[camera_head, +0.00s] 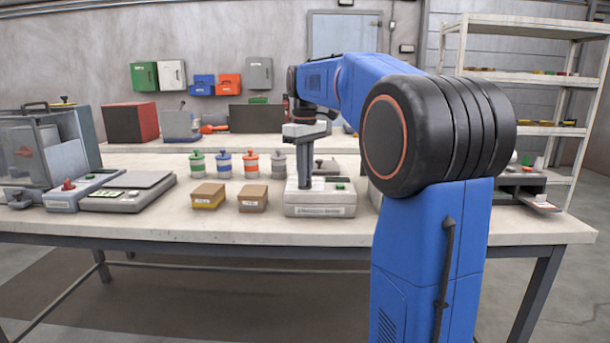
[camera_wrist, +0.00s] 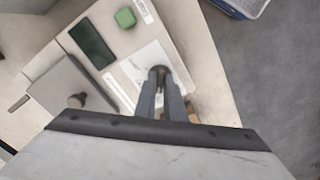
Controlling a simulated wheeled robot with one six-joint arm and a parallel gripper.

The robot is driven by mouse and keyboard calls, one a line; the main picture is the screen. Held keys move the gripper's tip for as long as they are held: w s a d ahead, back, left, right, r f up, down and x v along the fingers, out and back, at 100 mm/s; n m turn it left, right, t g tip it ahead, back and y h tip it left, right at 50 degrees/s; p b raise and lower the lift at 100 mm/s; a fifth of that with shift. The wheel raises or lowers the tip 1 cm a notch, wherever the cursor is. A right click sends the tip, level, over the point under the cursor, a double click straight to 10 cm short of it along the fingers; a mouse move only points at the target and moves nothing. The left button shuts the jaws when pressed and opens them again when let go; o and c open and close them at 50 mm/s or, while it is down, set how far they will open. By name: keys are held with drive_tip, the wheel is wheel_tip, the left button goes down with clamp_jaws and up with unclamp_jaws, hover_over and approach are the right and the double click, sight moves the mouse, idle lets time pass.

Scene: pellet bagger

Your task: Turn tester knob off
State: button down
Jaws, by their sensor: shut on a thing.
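The tester (camera_head: 320,211) is a pale grey box with a printed front label, near the front edge of the bench. In the wrist view its top (camera_wrist: 140,62) shows a dark screen, a green button (camera_wrist: 125,17) and white panels. My gripper (camera_head: 304,186) reaches down onto the tester's top from above. In the wrist view its two fingers (camera_wrist: 161,74) are closed around a small dark round knob (camera_wrist: 163,69). The fingers cover much of the knob, so its pointer and setting are hidden.
Two small cardboard boxes (camera_head: 253,199) sit just left of the tester. Several lidded jars (camera_head: 251,165) stand behind them. A flat scale (camera_head: 126,193) and a box with a red knob (camera_head: 68,186) are farther left. The bench front (camera_head: 180,222) is clear.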

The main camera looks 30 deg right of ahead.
drive_tip(key=shift+n, duration=1)
drive_tip(key=c, duration=1.8)
unclamp_jaws()
drive_tip(key=shift+c, duration=0.2)
drive_tip(key=shift+r, duration=0.15)
wheel_tip(320, 180, up, 17)
